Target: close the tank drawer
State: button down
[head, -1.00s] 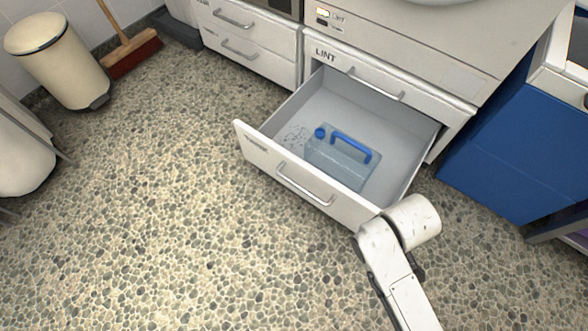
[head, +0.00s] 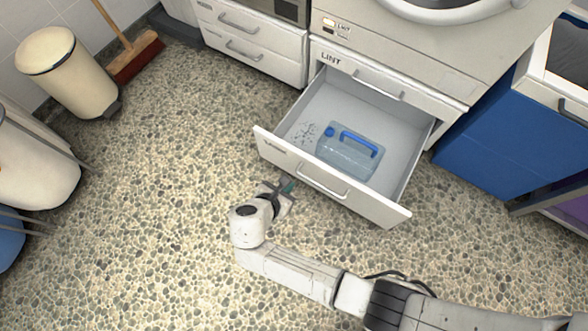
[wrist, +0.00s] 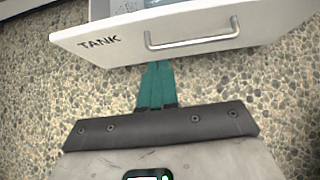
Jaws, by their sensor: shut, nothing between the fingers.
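The tank drawer (head: 330,182) stands pulled out under the machine. Its white front has a metal bar handle (head: 323,183), and the wrist view shows the word TANK on the front (wrist: 190,35). A clear tank with a blue handle and blue cap (head: 350,155) lies inside the drawer. My gripper (head: 290,187) is in front of the drawer front, left of the handle. In the wrist view its green fingers (wrist: 157,82) are together and empty, with their tips at the lower edge of the front. I cannot tell whether they touch it.
A lint panel (head: 375,85) with its own handle is above the drawer. White drawers (head: 250,40) are to the left and a blue cart (head: 500,140) to the right. A cream bin (head: 70,75) and a broom (head: 135,55) stand at upper left.

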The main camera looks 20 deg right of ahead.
aim_at(310, 163)
jog(key=b+x, duration=0.1)
jog(key=x, duration=0.2)
jog(key=b+x, duration=0.2)
jog(key=x, duration=0.2)
jog(key=d+r+b+x, duration=0.1)
jog(key=b+x, duration=0.1)
jog(key=x, duration=0.2)
jog(key=shift+w, duration=0.3)
jog(key=shift+w+d+r+b, duration=0.15)
jog(key=shift+w+d+b, duration=0.25)
jog(key=shift+d, duration=0.2)
